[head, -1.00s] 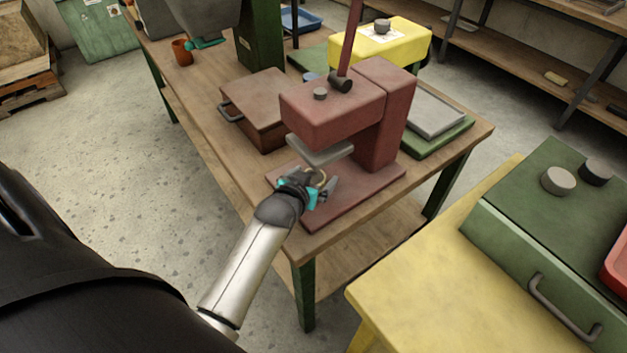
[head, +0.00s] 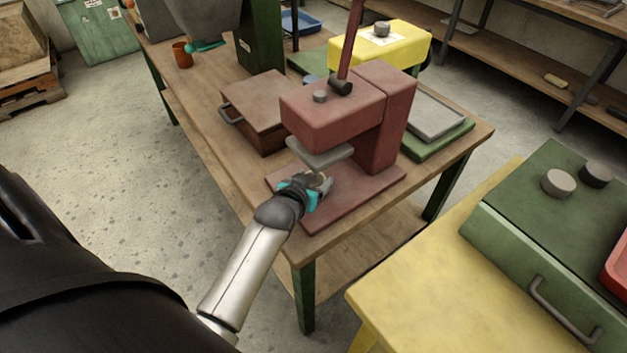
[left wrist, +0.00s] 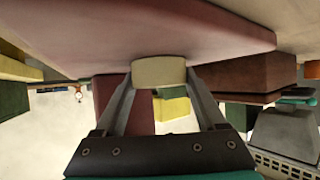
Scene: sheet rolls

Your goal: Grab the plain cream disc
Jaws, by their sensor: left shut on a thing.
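The plain cream disc (left wrist: 158,72) shows in the left wrist view between the tips of my left gripper (left wrist: 159,78). Both fingers touch its sides, and the gripper is shut on it. The dark red base (left wrist: 60,30) of the press fills the top of that view, right beside the disc. In the head view my left gripper (head: 319,185) is low over the press base (head: 356,190), in front of the press column and below the grey plate. The disc is mostly hidden by the fingers there. My right gripper is not in view.
The red press head (head: 332,110) and its grey plate (head: 319,152) overhang just behind my left gripper. A brown box (head: 256,105) stands to the left and a grey-topped green tray (head: 437,115) to the right. A yellow table (head: 410,300) is at the front right.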

